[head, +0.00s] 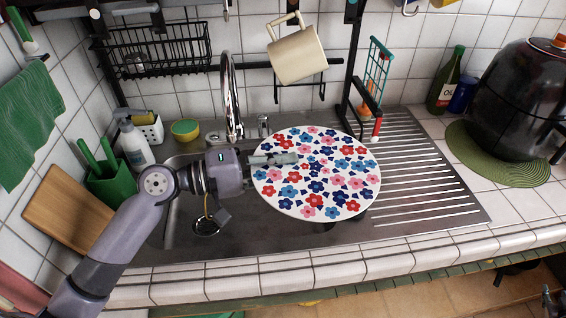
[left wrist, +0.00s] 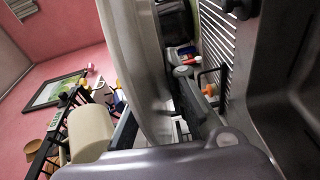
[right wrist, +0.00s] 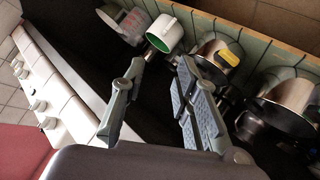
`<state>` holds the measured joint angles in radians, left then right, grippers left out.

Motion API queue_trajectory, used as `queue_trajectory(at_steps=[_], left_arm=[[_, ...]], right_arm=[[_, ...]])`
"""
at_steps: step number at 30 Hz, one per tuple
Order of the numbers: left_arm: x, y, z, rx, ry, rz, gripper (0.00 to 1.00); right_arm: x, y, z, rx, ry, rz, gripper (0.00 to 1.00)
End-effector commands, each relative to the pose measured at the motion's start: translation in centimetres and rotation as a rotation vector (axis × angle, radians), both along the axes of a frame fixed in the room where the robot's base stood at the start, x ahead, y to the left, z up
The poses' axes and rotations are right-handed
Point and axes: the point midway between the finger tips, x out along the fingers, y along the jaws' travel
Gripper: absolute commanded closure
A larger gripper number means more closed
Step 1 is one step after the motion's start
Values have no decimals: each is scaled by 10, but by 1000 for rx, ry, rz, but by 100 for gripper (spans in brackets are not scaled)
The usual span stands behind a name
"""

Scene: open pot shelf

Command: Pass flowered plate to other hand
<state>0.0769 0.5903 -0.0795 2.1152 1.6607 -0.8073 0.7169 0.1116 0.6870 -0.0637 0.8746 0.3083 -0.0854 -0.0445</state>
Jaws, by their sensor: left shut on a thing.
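The flowered plate (head: 325,180), white with red, blue and pink flowers, is held over the sink and drainboard in the head view. My left gripper (head: 274,160) is shut on its left rim. In the left wrist view the plate (left wrist: 140,55) shows nearly edge-on between the fingers (left wrist: 165,122). My right gripper (right wrist: 160,103) is open and empty in the right wrist view, with its fingers well apart. The plate does not show in that view. The plate hides part of the drainboard.
The tap (head: 231,95) rises behind my left gripper. A cream mug (head: 297,55) hangs above the plate. In the right wrist view, several pots and a white-green cup (right wrist: 164,33) sit near my right gripper.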

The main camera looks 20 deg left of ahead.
Motion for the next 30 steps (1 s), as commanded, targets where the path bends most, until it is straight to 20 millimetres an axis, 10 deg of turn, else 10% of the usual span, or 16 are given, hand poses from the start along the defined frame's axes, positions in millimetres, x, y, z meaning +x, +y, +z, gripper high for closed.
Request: queue_trajectory(at_steps=[15,30], left_arm=[[0,0,2,-3,-3,1,100],[0,0,2,-3,-3,1,100]], right_arm=[[-145,140,-194,158,354,37,72],[-325,301,-303,306,677,96,72]])
